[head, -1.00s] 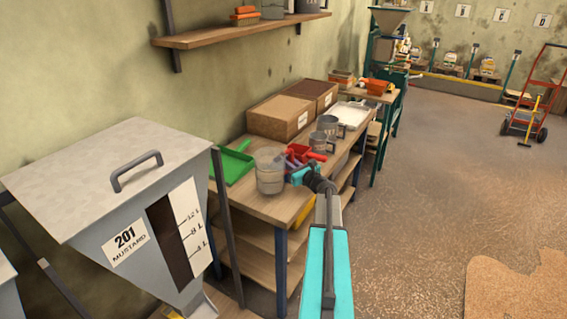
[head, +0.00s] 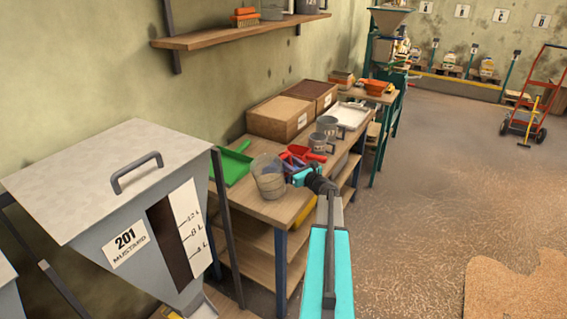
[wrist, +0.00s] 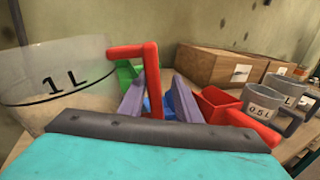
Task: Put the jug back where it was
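The jug is a clear 1 L measuring jug (head: 268,182) with a red handle, at the near end of the workbench (head: 262,206). It leans in the head view. In the wrist view the jug (wrist: 50,75) fills the left side, and its red handle stands between the two purple fingers. My gripper (wrist: 160,95) is open around the handle. The handle lies close to the left finger, with a gap to the right finger. In the head view my gripper (head: 303,176) is just right of the jug. Whether the jug's base rests flat is unclear.
A green scoop (head: 234,166) lies behind the jug. A red scoop (head: 306,153) and smaller grey jugs (head: 327,125) stand further along the bench. Brown boxes (head: 278,119) line the wall. The mustard hopper (head: 135,225) is close on the left. Floor on the right is open.

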